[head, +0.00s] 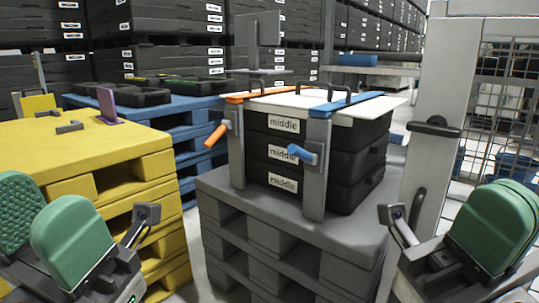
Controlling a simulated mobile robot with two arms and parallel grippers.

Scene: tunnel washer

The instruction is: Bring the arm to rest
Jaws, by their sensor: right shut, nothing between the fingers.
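My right gripper (393,217) is at the lower right, beside the grey pallet stack. Its fingers are shut with nothing between them, and it touches nothing that I can see. My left gripper (146,214) is at the lower left, in front of the yellow pallet stack. It holds nothing visible, but its finger gap is not clear. Both arms are bent low, with green covers at the picture's lower corners.
Black crates (284,154) labelled "middle" stand on a grey pallet stack (226,186) under a white lid (392,103), with an orange-handled clamp (235,135) and a blue-handled clamp (317,170). Yellow pallets (165,163) stand left. A grey post (437,85) and mesh (505,95) stand right.

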